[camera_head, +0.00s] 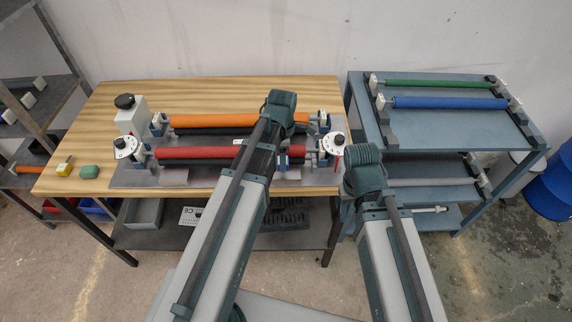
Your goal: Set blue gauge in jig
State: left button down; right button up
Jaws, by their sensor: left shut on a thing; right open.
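My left arm (228,225) reaches up over the front of the table, and its dark joint (280,104) covers part of the rollers. My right arm (395,255) ends in a dark joint (363,168) between table and cart. The fingers of both grippers are hidden behind the arms. I see no blue gauge that I can name with certainty. I cannot tell which part is the jig. A grey base plate (128,178) carries the roller stands.
An orange roller (210,120) and a red roller (195,153) lie across the plate, with white dials (126,147) at the ends. A blue cart (450,133) at right holds a green roller (440,83) and a blue roller (450,103).

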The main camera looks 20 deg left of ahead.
pick_arm(q)
jog(key=shift+w+d+f+b, duration=0.2)
jog(key=shift+f+b, duration=0.7)
jog(key=shift+w+d+f+b, duration=0.15)
jog(key=shift+d+f+b, duration=0.05)
jog(key=shift+f+b, duration=0.7)
jog(key=shift+f+b, duration=0.35)
jog(key=shift+f, duration=0.05)
jog(key=c, duration=0.6)
grip_release()
jog(key=shift+r, duration=0.15)
